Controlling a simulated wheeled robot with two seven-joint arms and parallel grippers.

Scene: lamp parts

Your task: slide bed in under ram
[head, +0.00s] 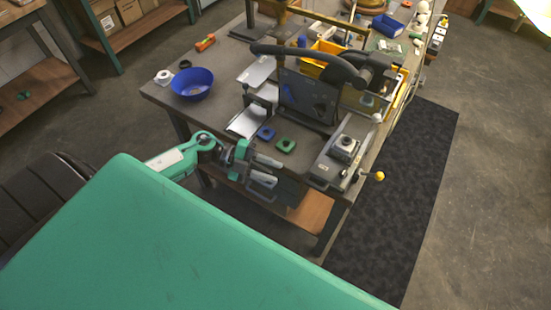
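The press (308,95) stands on the workbench, with a dark upright plate and a long curved black lever. Its ram is not clearly visible from here. A grey flat bed (325,170) lies at the front right of the bench, out to the side of the dark plate. A small grey block with a round top (344,148) sits on it, and a yellow ball knob (379,176) sticks out on its right. My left gripper (274,171) is at the bench's front edge, left of the bed and apart from it. Its fingers are spread and empty. My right gripper is not visible.
Blue (266,133) and green (286,145) small parts lie between gripper and press. A blue bowl (192,84) stands at the left. Yellow bins (318,60) stand behind the press. A dark mat (412,190) covers the floor at right.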

